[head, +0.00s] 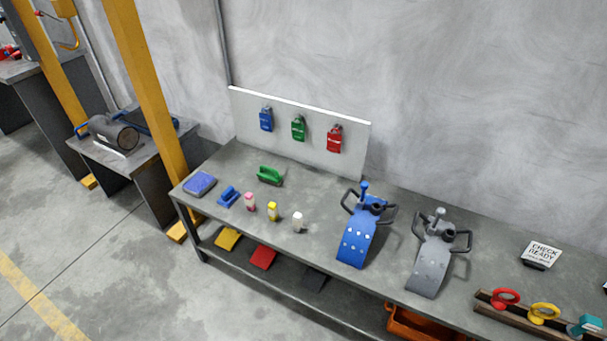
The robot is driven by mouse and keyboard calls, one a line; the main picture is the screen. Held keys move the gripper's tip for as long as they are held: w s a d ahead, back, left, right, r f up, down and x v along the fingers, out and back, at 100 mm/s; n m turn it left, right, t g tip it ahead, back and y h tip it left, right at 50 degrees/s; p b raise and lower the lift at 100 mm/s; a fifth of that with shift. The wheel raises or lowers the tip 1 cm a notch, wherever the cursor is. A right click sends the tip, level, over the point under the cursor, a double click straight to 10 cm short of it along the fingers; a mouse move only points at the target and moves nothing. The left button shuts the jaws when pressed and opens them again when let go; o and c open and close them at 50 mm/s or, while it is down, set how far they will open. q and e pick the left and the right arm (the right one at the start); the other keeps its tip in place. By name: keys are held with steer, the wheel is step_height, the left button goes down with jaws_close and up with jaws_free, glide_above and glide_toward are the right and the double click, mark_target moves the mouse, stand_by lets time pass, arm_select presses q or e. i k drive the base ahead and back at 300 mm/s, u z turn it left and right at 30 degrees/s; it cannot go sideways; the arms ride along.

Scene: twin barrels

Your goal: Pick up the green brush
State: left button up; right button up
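The green brush (269,175) lies on the grey workbench (318,178), towards its back left, in front of the white board. It has a green handle on top, and nothing touches it. A similar blue brush (229,196) lies in front of it and to the left. Neither of my grippers shows in the head view.
A blue pad (199,184) lies at the bench's left end. Small pink-, yellow- and white-topped bottles (272,212) stand in front of the green brush. A blue barrel-like device (358,238) and a grey one (435,258) stand to the right. Padlocks (298,128) hang on the white board (250,110).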

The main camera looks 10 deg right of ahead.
mark_target(266, 173)
steer(key=u, duration=1.4)
steer(key=i, duration=1.55)
steer(key=z, duration=3.2)
